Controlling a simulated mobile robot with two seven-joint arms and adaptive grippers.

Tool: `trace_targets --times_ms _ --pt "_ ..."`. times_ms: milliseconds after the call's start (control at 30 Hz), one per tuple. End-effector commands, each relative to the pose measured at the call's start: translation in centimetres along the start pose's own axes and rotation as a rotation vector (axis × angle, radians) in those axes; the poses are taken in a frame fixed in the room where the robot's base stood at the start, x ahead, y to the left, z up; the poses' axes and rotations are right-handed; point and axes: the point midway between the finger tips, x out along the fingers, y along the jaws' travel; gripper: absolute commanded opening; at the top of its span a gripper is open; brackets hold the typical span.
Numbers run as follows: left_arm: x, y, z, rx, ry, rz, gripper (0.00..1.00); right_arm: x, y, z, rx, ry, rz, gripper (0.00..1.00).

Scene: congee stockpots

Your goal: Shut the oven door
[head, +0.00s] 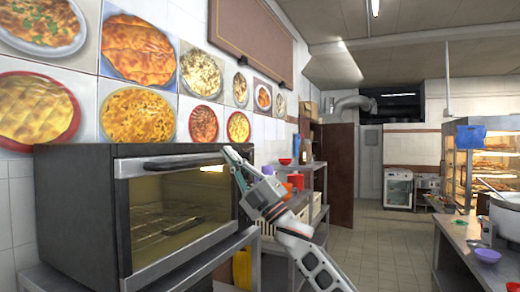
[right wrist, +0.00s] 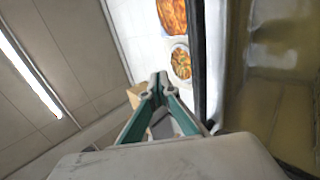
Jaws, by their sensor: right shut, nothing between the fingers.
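The oven (head: 75,205) is a dark box at the left of the head view. Its glass-fronted door (head: 180,205) stands upright or nearly so across the front, with a dark handle (head: 180,163) along the top; I cannot tell whether it is fully flush. A rack shows through the glass. My right gripper (head: 232,160) is by the door's upper right end, and I cannot tell whether it touches. In the right wrist view its fingertips (right wrist: 158,88) meet with nothing between them, and the door's glass (right wrist: 275,100) fills the right side. My left gripper is not in view.
The oven stands on a metal counter (head: 215,258). Shelves (head: 300,195) with bowls and containers stand behind my right arm. A counter with a purple bowl (head: 487,255) and a pot (head: 507,213) is at the right. The tiled floor (head: 385,240) between is clear.

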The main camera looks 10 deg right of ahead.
Motion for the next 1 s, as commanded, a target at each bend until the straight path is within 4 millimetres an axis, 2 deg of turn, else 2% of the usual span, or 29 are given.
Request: trace_targets --times_ms 200,400,700,767,867,967,1000 --pt "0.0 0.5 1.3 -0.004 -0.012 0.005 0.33 -2.5 3.5 0.0 -0.005 0.001 0.000 0.00" --pt "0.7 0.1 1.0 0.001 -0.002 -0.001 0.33 -4.3 6.5 -0.1 -0.004 0.002 0.000 0.00" --pt "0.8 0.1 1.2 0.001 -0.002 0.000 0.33 -5.3 8.3 -0.1 0.001 0.000 0.000 0.00" --pt "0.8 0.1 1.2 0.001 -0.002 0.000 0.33 -5.4 8.2 0.0 0.003 -0.003 -0.001 0.00" --pt "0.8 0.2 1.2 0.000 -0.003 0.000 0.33 -6.5 6.8 0.4 0.027 -0.027 -0.011 0.00" --pt "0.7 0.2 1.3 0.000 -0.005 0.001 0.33 -9.4 3.4 1.4 0.088 -0.086 -0.034 0.00" --pt "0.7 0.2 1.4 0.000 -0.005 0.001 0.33 -11.1 1.7 1.8 0.122 -0.119 -0.046 0.00"
